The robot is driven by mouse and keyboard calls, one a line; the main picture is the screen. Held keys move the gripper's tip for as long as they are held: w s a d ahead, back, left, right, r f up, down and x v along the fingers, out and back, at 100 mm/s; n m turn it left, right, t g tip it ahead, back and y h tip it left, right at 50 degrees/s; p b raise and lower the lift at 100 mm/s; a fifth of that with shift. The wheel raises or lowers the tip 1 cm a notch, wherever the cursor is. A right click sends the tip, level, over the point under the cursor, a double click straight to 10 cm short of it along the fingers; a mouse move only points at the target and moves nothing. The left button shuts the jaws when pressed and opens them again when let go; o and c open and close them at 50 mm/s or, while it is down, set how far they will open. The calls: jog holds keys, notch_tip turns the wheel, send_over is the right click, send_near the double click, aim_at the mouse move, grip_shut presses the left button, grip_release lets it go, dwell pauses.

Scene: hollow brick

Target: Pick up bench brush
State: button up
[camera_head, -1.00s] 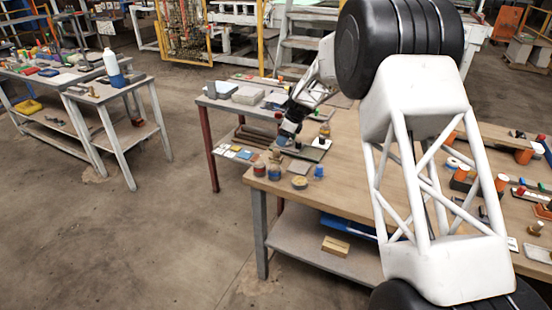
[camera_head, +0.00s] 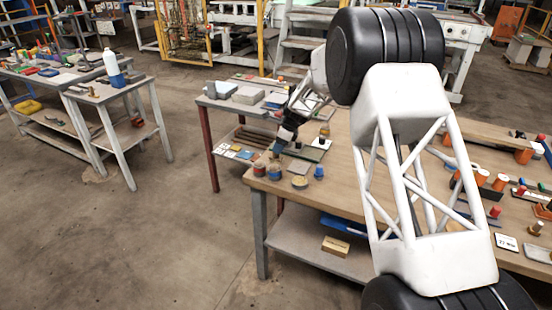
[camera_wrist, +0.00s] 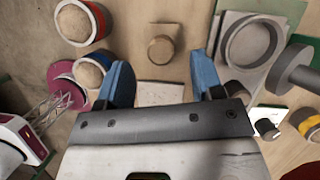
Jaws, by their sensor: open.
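I cannot make out a bench brush for certain in either view. My gripper (camera_head: 276,150) is over the near left corner of the wooden workbench (camera_head: 341,187) in the head view. In the wrist view its two blue fingers (camera_wrist: 162,78) are spread apart with nothing held between them. A pale flat square piece (camera_wrist: 160,93) lies below the gap, partly hidden by the gripper body. A brownish knob-like piece (camera_wrist: 161,49) stands just beyond the fingertips.
Round banded containers (camera_wrist: 84,22) stand left of the fingers. A grey ring-shaped part (camera_wrist: 252,43) is to the right. In the head view a small blue piece (camera_head: 319,172) stands near the bench edge. A wooden block (camera_head: 335,246) lies on the lower shelf.

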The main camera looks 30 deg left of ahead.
jog(key=shift+x, duration=1.8)
jog(key=c, duration=1)
jog(key=shift+r, duration=0.1)
jog(key=shift+r, duration=0.55)
jog(key=shift+s+f, duration=0.1)
jog(key=shift+s, duration=0.2)
jog(key=s, duration=0.1)
jog(key=s+r, duration=0.1)
jog(key=s, duration=0.1)
jog(key=shift+s+r, duration=0.15)
notch_tip(320, 180, up, 13)
jog(key=shift+f, duration=0.25)
